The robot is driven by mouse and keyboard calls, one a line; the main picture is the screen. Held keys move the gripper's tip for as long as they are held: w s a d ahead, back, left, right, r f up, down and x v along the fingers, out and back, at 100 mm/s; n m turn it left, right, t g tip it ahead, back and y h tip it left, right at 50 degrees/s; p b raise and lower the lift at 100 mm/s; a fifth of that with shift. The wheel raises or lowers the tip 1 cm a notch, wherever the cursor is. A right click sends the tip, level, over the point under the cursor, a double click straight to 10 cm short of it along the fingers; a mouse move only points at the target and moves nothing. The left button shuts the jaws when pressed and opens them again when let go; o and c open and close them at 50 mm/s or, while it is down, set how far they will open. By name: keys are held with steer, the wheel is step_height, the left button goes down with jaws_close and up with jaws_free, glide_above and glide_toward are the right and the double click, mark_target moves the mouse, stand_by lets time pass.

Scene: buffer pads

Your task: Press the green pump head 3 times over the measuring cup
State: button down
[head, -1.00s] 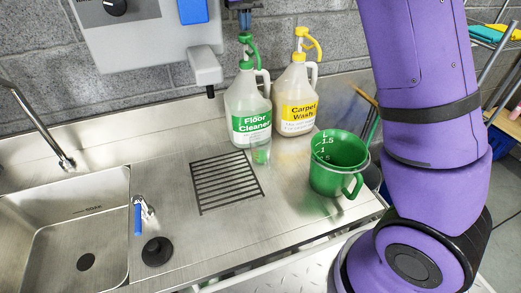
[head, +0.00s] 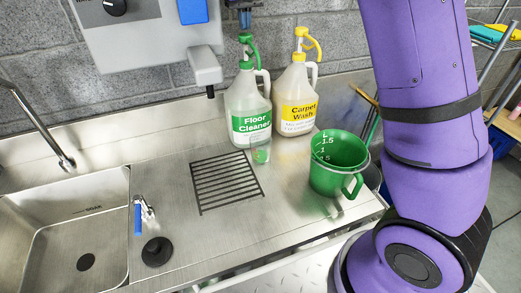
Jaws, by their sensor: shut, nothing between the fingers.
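The green pump head (head: 246,39) tops the white Floor Cleaner jug (head: 247,92), its spout curving down on the right. A small clear measuring cup (head: 261,151) with a greenish tint low inside stands in front of this jug. My gripper (head: 245,20) shows at the top edge, shut and pointing down just above the green pump head; I cannot tell if they touch. A large green jug with volume marks (head: 338,165) stands to the right.
A Carpet Wash jug (head: 297,98) with a yellow pump stands right beside the Floor Cleaner jug. A grey wall dispenser (head: 150,38) hangs at left. A black drain grate (head: 226,181) and sink (head: 60,225) lie left. My purple arm fills the right side.

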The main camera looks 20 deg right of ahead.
mark_target(245, 34)
steer(key=shift+f, duration=2.3)
steer(key=shift+r, duration=0.1)
steer(key=shift+r, duration=2.5)
steer(key=shift+r, duration=2.5)
